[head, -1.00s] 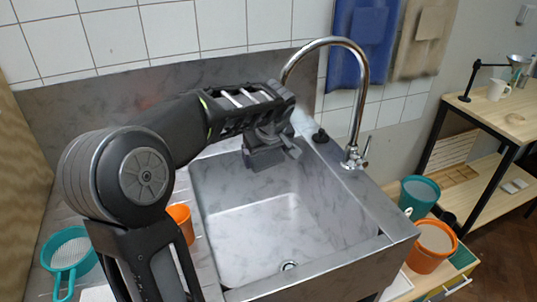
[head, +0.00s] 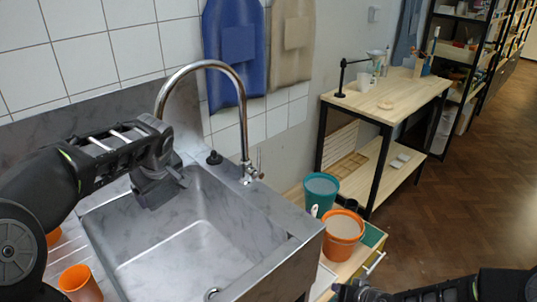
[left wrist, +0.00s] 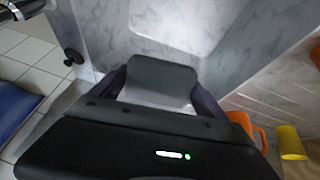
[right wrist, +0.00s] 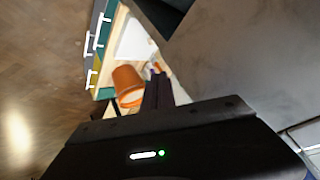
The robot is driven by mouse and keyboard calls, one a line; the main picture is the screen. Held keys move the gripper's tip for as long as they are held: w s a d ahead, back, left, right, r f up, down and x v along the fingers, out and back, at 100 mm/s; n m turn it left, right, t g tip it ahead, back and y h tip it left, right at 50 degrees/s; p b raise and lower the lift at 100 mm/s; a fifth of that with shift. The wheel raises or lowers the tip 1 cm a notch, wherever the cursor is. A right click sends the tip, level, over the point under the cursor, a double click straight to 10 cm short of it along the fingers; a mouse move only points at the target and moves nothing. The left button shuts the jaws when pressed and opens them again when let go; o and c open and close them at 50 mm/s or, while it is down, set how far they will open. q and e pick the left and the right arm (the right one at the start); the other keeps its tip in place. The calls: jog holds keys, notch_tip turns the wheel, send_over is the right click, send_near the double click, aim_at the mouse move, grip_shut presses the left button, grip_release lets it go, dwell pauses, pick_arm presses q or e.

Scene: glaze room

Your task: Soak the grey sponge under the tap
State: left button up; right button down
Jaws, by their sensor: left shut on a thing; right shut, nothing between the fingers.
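The grey sponge (head: 155,193) is held between the fingers of my left gripper (head: 162,183), over the back left of the metal sink (head: 207,215). The sponge also shows in the left wrist view (left wrist: 162,82) as a dark grey block between the fingers. The chrome tap (head: 244,115) arches over the sink; the tip of its spout is behind my left arm. I see no water running. The tap's lever (head: 258,165) is at its base on the right. My right gripper (head: 348,291) is shut and empty at the lower right, beyond the sink's right side.
Right of the sink, a teal bucket (head: 320,190) and an orange bucket (head: 343,228) stand on a low wooden unit (head: 352,270). An orange cup (head: 80,284) is left of the sink. A wooden table (head: 395,98) stands behind; floor at right is clear.

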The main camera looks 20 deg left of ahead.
jog(key=w+a+r+n+t+y, duration=0.1)
jog(key=w+a+r+t, duration=0.15)
jog(key=w+r, duration=0.6)
jog(key=w+a+r+n+t+y, duration=0.15)
jog(key=w+a+r, duration=0.35)
jog(key=r, duration=0.6)
jog(key=m+g+y, duration=0.1)
jog(key=m+y, duration=0.4)
jog(key=m, duration=0.4)
send_near(258, 163)
jog(key=shift+n, duration=0.25)
jog(key=w+d+f, duration=0.2)
jog(key=w+d, duration=0.1)
jog(key=shift+w+f, duration=0.2)
jog(key=shift+w, duration=0.1)
jog(key=r+m, duration=0.1)
jog(key=w+d+r+m, duration=0.1)
jog(key=r, duration=0.1)
jog(key=r+m+y, duration=0.1)
jog(key=shift+w+d+r+t, duration=0.2)
jog(key=shift+r+t, duration=0.1)
jog(key=shift+r, duration=0.1)
jog(key=shift+a, duration=0.2)
jog(key=w+a, duration=0.2)
jog(key=a, duration=0.7)
